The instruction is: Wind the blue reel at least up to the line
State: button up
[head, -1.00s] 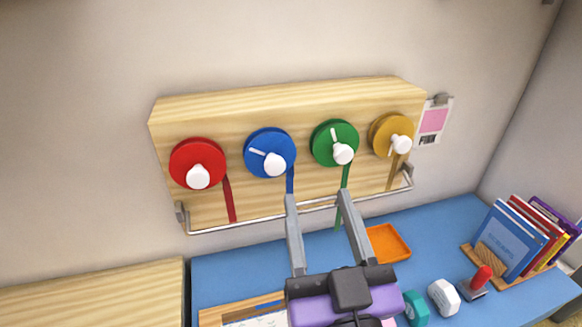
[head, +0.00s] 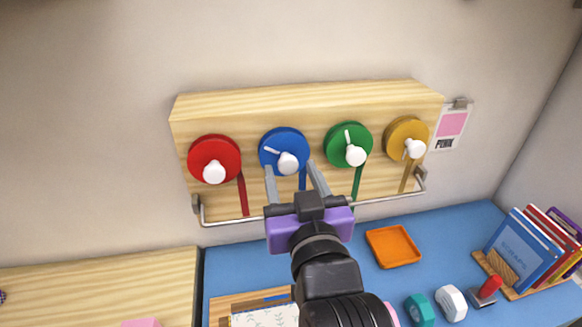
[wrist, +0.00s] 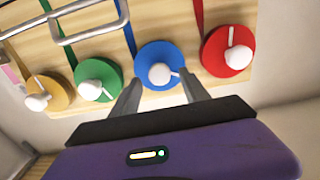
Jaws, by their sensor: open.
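The blue reel (head: 284,142) is mounted on the wooden board, second from the left in the head view, with a white crank knob (head: 288,163) at its lower right. A blue ribbon (head: 303,179) hangs down from it. My gripper (head: 294,170) is open, its fingertips just below the blue reel and to either side of the knob in the head view. In the wrist view the blue reel (wrist: 158,62) and its knob (wrist: 159,74) lie just beyond the fingertips (wrist: 162,90). I cannot tell whether either finger touches the knob. The line is not discernible.
A red reel (head: 213,158), a green reel (head: 348,143) and a yellow reel (head: 405,133) flank it. A metal rail (head: 236,222) runs below the reels. An orange tray (head: 393,246), stamps and books (head: 530,245) stand on the blue desk.

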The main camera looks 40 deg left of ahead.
jog(key=shift+w+a, duration=0.4)
jog(key=shift+a, duration=0.05)
grip_shut()
